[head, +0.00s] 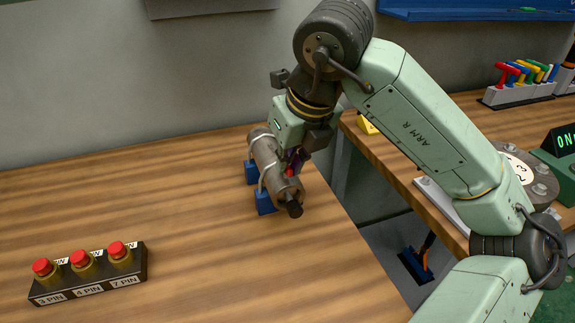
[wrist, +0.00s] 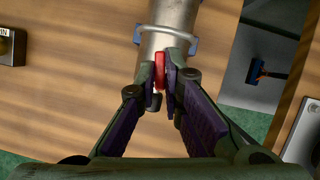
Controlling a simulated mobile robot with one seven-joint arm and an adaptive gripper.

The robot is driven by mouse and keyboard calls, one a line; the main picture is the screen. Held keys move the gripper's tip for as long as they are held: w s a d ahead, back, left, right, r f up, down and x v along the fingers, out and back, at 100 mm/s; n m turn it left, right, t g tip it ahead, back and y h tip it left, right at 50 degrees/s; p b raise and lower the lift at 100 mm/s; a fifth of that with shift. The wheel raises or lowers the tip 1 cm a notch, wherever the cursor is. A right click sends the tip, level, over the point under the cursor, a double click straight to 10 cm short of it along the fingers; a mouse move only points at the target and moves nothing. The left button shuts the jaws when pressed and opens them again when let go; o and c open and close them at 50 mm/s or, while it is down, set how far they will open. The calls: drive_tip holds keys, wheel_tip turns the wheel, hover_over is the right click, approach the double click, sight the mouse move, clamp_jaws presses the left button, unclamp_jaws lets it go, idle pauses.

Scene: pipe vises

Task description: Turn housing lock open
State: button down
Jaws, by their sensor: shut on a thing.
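The housing (head: 264,150) is a grey metal cylinder that lies in blue vise supports (head: 265,202) near the right edge of the wooden table. A black end piece (head: 294,208) sticks out at its near end. The lock is a small red lever (wrist: 160,70) on the housing's side, also seen in the head view (head: 289,172). My gripper (wrist: 160,75) is shut on the red lock, one finger on each side of it. In the head view the gripper covers part of the housing. The housing's upper part also shows in the wrist view (wrist: 174,16).
A black block with red-topped connectors (head: 88,275) labelled 3 PIN, 4 PIN and 7 PIN sits at the front left. A gap lies between this table and the right bench, which holds a tool rack (head: 518,92). The table's middle is clear.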

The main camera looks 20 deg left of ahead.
drive_tip(key=n+b, duration=0.1)
drive_tip(key=n+g+y+b, duration=0.1)
drive_tip(key=n, duration=0.1)
drive_tip(key=shift+w+d+f+n, duration=0.1)
drive_tip(key=shift+w+n, duration=0.05)
drive_tip(key=shift+n, duration=0.15)
drive_tip(key=n+g, duration=0.1)
drive_tip(key=n, duration=0.2)
drive_tip(key=shift+w+n, duration=0.1)
drive_tip(key=shift+n, duration=0.2)
drive_tip(key=n+g, duration=0.1)
drive_tip(key=n, duration=0.1)
drive_tip(key=n+g, duration=0.1)
drive_tip(key=n, duration=0.1)
drive_tip(key=shift+w+n, duration=0.2)
drive_tip(key=shift+n, duration=0.1)
drive_tip(key=shift+w+n+g+p, duration=0.15)
drive_tip(key=shift+n+g, duration=0.25)
drive_tip(key=shift+n, duration=0.5)
drive_tip(key=shift+s+n+g+p, duration=0.15)
drive_tip(key=shift+n+g, duration=0.25)
drive_tip(key=shift+n, duration=0.5)
drive_tip(key=shift+w+h, duration=0.1)
drive_tip(key=shift+h, duration=0.2)
drive_tip(key=c, duration=1.7)
unclamp_jaws()
